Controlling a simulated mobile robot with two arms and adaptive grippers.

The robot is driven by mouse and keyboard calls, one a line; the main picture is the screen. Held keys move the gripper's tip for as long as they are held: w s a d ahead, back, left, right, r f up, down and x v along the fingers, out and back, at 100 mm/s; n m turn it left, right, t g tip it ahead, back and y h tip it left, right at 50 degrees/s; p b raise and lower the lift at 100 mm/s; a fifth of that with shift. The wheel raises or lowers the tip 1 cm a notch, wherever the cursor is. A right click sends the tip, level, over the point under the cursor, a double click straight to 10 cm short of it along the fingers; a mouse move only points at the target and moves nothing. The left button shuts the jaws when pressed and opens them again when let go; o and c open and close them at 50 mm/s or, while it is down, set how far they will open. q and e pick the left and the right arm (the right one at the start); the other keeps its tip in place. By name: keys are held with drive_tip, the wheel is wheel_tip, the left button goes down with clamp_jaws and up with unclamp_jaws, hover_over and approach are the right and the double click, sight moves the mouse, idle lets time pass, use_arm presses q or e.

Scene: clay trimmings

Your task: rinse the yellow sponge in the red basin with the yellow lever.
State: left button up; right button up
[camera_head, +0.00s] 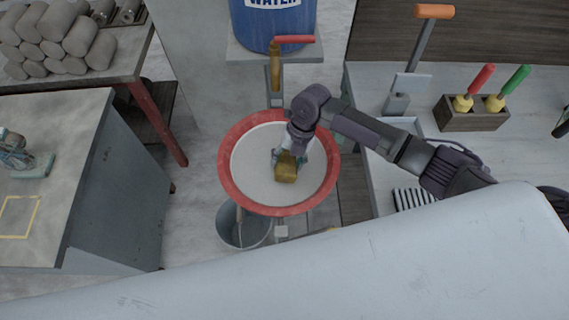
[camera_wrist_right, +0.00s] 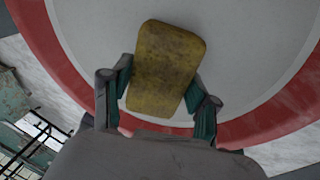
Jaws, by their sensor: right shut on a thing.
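My right gripper (camera_head: 290,160) is shut on the yellow sponge (camera_head: 286,168), a worn, stained block, over the inside of the red basin (camera_head: 228,176). The right wrist view shows the sponge (camera_wrist_right: 166,68) between the two teal-padded fingers (camera_wrist_right: 158,98), with the basin's red rim (camera_wrist_right: 45,45) around it. I cannot tell whether the sponge touches the basin's pale inside, or whether water is there. An ochre tap (camera_head: 275,66) with a red handle (camera_head: 293,40) stands behind the basin. My left gripper is not in view.
A blue water barrel (camera_head: 278,22) stands behind the tap. A grey bucket (camera_head: 240,227) stands below the basin's front left. A wooden block (camera_head: 474,118) holds red- and green-handled tools on the right counter. A grey table (camera_head: 60,120) stands left.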

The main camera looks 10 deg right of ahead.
drive_tip(key=shift+w+d, duration=0.1)
drive_tip(key=shift+d, duration=0.15)
drive_tip(key=shift+a, duration=0.15)
drive_tip(key=shift+a, duration=0.3)
idle(0.3)
drive_tip(key=shift+d, duration=0.15)
drive_tip(key=shift+d, duration=0.3)
idle(0.3)
